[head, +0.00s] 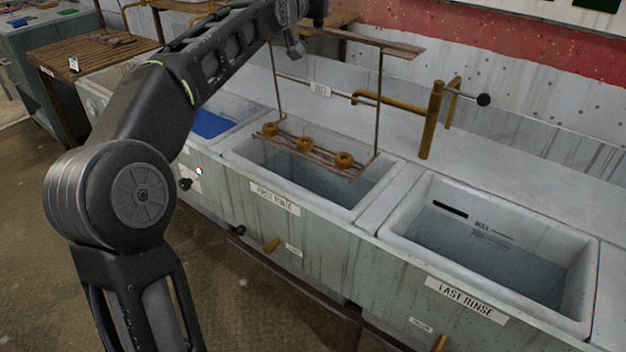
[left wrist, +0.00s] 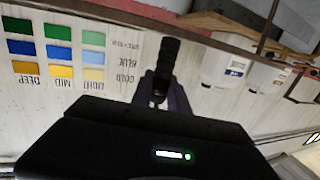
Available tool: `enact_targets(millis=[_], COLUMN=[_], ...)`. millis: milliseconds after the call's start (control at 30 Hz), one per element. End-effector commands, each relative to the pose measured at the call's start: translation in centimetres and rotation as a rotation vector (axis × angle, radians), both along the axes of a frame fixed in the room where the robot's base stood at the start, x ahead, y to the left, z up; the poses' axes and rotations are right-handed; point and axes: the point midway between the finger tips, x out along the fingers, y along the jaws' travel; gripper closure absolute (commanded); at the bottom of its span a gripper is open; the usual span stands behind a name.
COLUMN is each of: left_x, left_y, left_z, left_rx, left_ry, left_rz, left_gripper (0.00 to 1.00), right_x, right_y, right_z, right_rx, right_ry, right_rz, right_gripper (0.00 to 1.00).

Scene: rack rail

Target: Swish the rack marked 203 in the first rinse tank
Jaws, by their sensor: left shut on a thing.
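My left gripper (head: 297,48) is shut on the top bar of the rack (head: 375,40). The rack hangs roughly upright, with a small tag (head: 320,90) that reads 203. Its lower shelf carries three orange-brown rings (head: 303,144) and hangs over the opening of the first rinse tank (head: 275,197). The shelf looks above the water, near rim height; the exact gap is hard to tell. My right gripper is not in view.
The last rinse tank (head: 465,299) stands to the right, holding water. A brass tap (head: 432,120) with a dark knob rises behind the tanks. A tank with blue liquid (head: 208,124) is to the left, beside a slatted wooden table (head: 90,50). A colour chart (left wrist: 60,50) hangs on the wall.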

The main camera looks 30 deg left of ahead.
Motion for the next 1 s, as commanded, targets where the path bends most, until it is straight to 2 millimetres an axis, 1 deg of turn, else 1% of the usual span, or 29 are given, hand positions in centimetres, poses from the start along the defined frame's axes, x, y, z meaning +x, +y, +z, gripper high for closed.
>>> enact_targets(millis=[33,567,833,1000], left_x=[-0.1,-0.1,-1.0,-1.2], left_y=[0.0,0.0,-0.1,-0.2], left_z=[0.3,0.3,0.3,0.3], left_rx=[0.001,0.001,0.000,0.000], left_ry=[-0.007,-0.007,-0.009,-0.007], left_rz=[0.000,0.000,0.000,0.000], left_gripper=[1.00,1.00,1.00,1.00], right_x=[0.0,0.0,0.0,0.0], right_y=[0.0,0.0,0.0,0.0], right_z=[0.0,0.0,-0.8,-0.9], right_rx=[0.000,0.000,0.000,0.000], right_ry=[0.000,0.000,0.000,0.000], right_rz=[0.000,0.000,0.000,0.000], right_gripper=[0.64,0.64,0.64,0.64])
